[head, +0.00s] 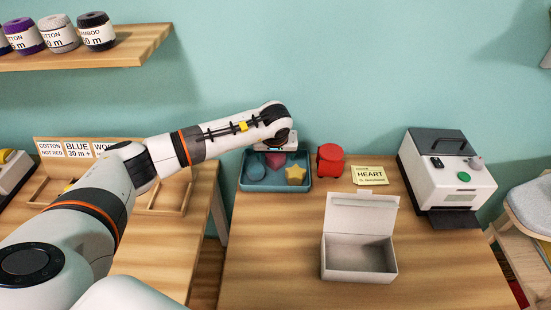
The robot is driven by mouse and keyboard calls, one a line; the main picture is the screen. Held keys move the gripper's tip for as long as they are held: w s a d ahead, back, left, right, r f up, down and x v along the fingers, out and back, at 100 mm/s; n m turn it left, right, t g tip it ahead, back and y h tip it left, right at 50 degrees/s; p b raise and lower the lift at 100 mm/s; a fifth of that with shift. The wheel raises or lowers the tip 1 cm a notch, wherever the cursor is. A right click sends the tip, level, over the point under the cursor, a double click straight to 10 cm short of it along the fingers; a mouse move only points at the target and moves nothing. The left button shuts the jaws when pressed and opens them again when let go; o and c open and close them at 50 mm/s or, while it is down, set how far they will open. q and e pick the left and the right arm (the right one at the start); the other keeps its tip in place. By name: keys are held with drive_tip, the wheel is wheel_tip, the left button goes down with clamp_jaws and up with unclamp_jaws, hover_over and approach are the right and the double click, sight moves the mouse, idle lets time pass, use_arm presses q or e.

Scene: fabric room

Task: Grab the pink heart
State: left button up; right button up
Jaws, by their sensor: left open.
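The pink heart (276,160) lies in a blue-grey tray (262,187) at the back left of the middle table, partly hidden by my left gripper. A yellow star (295,174) and a teal piece (255,171) lie in the same tray. My left gripper (275,153) is over the back of the tray, just above the heart, and open. Its fingers are small here, and I cannot tell whether they touch the heart. My right gripper is not in view.
An open grey box (358,258) stands in front on the wooden table (270,250). A red object (330,160) and a yellow HEART card (370,175) stand right of the tray. A white machine (445,170) is at the right. A shelf (90,52) with yarn rolls hangs upper left.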

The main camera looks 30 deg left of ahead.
use_arm(q)
drive_tip(key=c, duration=1.1)
drive_tip(key=shift+o, duration=0.2)
drive_tip(key=shift+r, duration=0.15)
